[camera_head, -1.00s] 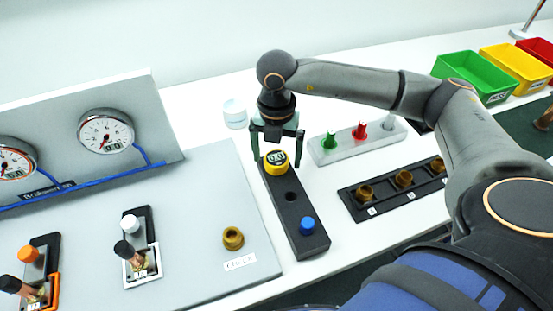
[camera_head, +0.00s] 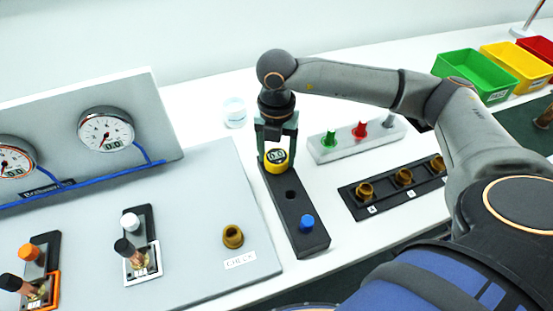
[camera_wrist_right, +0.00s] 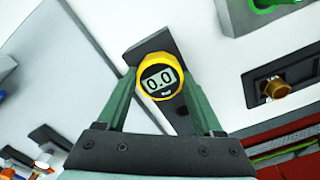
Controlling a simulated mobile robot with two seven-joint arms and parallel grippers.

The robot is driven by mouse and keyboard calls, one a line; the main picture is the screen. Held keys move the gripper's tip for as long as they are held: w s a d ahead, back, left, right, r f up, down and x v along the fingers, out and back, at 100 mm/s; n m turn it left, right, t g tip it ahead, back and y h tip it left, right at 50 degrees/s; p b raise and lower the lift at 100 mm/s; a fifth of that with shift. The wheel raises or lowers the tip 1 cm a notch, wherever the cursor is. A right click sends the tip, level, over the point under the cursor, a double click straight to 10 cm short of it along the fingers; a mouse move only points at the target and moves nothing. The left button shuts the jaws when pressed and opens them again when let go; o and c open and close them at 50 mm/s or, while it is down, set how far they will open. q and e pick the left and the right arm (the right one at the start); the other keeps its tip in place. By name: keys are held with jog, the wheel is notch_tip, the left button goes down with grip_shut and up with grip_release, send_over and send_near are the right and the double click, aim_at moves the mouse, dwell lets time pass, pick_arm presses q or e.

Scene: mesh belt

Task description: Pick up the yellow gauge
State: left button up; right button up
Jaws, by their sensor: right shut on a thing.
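The yellow gauge (camera_head: 276,158) has a round yellow body and a small display reading 0.0. It is at the far end of the black block (camera_head: 306,242). My right gripper (camera_head: 277,157) is shut on the gauge, with one green finger on each side. In the right wrist view the yellow gauge (camera_wrist_right: 158,78) sits between the fingers of the right gripper (camera_wrist_right: 160,88). I cannot tell whether the gauge is still seated in the block. My left gripper is not in view.
The black block also has an empty hole and a blue knob (camera_head: 307,223). A grey stand with green and red plugs (camera_head: 360,130) is to the right, and a black strip of brass fittings (camera_head: 372,205) is nearer. A panel with two dials (camera_head: 106,130) stands left.

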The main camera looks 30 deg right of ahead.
jog(key=shift+c, duration=0.9)
jog(key=shift+r, duration=0.15)
